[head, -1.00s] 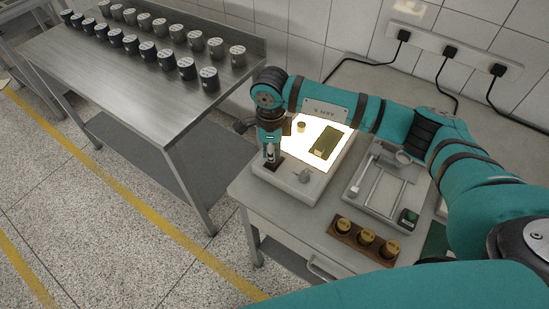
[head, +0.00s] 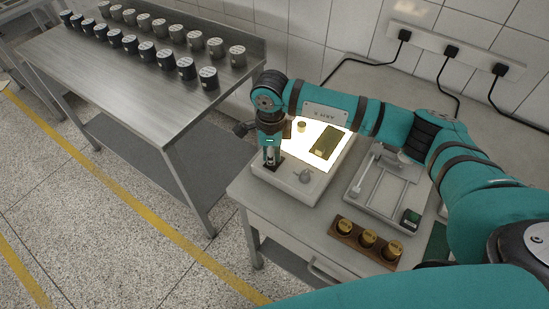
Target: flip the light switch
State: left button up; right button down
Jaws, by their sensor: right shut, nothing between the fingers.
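A white light box (head: 325,186) stands on the bench with its top panel (head: 310,154) glowing brightly. A dark switch plate (head: 272,168) sits at its front left corner. My right gripper (head: 271,159) is shut, points down and is right over this plate with nothing held. The fingertips cover part of the plate, so the switch lever and any contact with it cannot be made out. A knob (head: 305,175) is on the box front, right of the gripper. My left gripper is out of view.
A grey tray-like device (head: 381,208) stands to the right, with a wooden block (head: 345,237) of brass weights in front. A steel table (head: 110,72) with several canisters is at left.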

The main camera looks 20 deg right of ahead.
jog(key=shift+s+f, duration=0.1)
jog(key=shift+f, duration=0.2)
jog(key=shift+r, duration=0.8)
jog(key=shift+r+p, duration=1.45)
jog(key=shift+r, duration=1.3)
jog(key=shift+f, duration=0.1)
